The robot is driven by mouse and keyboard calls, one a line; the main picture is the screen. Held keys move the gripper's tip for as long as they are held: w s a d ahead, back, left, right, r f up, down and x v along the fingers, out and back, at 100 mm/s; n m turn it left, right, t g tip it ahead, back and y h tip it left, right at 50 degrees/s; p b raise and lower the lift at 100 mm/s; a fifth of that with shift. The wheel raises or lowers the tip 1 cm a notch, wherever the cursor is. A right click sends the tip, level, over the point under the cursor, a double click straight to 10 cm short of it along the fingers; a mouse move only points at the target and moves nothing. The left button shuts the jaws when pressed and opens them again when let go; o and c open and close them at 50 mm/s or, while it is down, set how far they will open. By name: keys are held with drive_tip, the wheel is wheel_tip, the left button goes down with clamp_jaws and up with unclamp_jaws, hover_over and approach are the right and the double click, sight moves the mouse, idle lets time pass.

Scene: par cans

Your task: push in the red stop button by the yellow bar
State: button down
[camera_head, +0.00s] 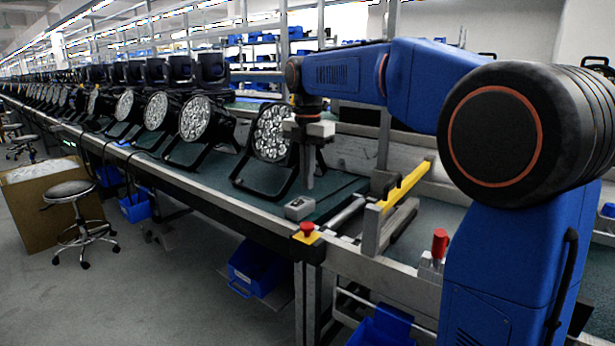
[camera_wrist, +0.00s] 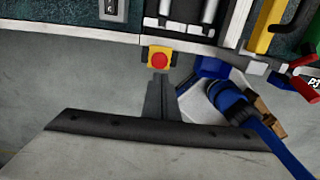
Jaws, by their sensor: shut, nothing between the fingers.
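The red stop button (camera_head: 307,229) sits on a small yellow base at the bench's front edge, left of the yellow bar (camera_head: 405,186). In the wrist view the red button (camera_wrist: 159,60) is round on its yellow square, just beyond my fingertips. The yellow bar (camera_wrist: 266,25) is at the upper right there. My gripper (camera_head: 309,184) points down, above the bench and behind the button in the head view. Its fingers (camera_wrist: 157,82) are together with nothing between them. I cannot tell the exact gap between fingertips and button.
Several par cans (camera_head: 271,134) stand along the bench to the left. A grey box (camera_head: 299,208) lies near the button. A red-handled part (camera_head: 439,245) is to the right. Blue bins (camera_head: 258,268) are below the bench edge. A stool (camera_head: 72,205) stands on the floor.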

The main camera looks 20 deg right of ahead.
sight(308, 224)
wheel_tip(308, 224, down, 11)
drive_tip(key=shift+r, duration=0.15)
idle(0.4)
